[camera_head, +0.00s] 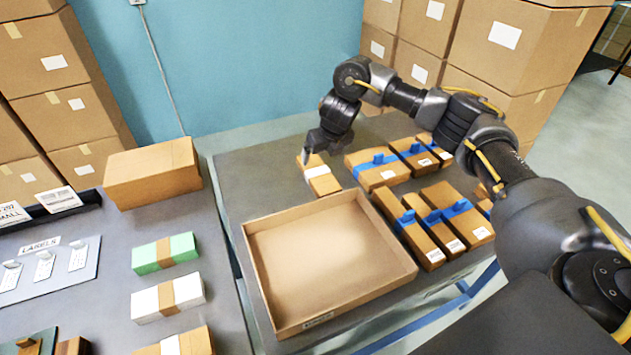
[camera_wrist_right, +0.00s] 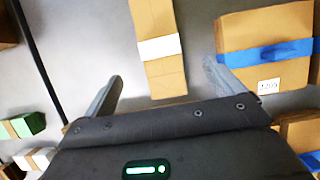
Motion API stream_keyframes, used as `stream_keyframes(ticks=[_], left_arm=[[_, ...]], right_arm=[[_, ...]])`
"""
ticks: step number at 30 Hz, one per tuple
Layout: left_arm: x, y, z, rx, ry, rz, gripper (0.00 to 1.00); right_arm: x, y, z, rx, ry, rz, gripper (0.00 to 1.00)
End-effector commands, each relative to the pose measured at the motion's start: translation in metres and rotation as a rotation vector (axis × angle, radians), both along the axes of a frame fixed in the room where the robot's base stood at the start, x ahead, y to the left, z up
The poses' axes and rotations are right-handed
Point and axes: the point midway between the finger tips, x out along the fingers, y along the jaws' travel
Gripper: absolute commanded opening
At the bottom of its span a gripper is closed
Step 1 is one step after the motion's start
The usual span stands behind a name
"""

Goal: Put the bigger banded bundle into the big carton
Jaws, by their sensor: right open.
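A brown bundle with a white band (camera_head: 320,178) lies on the grey table just behind the open big carton (camera_head: 357,304). My right gripper (camera_head: 316,150) is over the bundle's far end. In the right wrist view the bundle (camera_wrist_right: 155,20) lies ahead, between the lines of the two spread fingers of the gripper (camera_wrist_right: 160,78), with nothing held. Whether the fingers are down beside it is unclear. Several brown boxes with blue bands and blue tabs stand right of it, the nearest (camera_head: 377,173) a wider one. The big carton is empty. My left gripper is not in view.
A closed brown box (camera_head: 152,178), a green bundle (camera_head: 148,257), a white bundle (camera_head: 146,303) and another brown bundle (camera_head: 196,343) are on the left table. More blue-banded boxes (camera_head: 402,235) stand along the carton's right side. Stacked cartons (camera_head: 480,50) rise behind my right arm.

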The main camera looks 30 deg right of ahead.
Motion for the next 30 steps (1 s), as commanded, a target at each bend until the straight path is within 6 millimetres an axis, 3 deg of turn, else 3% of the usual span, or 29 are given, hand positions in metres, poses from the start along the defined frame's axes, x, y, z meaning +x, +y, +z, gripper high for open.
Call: stream_keyframes(ticks=[4, 13, 23, 30], left_arm=[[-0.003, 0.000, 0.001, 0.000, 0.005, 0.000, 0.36], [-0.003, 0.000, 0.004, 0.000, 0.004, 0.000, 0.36], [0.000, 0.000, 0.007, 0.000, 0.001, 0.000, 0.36], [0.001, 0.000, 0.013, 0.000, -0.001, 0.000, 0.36]], right_arm=[[0.002, 0.000, -0.004, 0.000, 0.002, 0.000, 0.94], [0.019, 0.001, -0.044, 0.001, 0.001, 0.000, 0.94], [0.025, 0.001, -0.057, 0.001, 0.001, 0.000, 0.94], [0.038, 0.001, -0.090, 0.002, 0.001, 0.000, 0.94]])
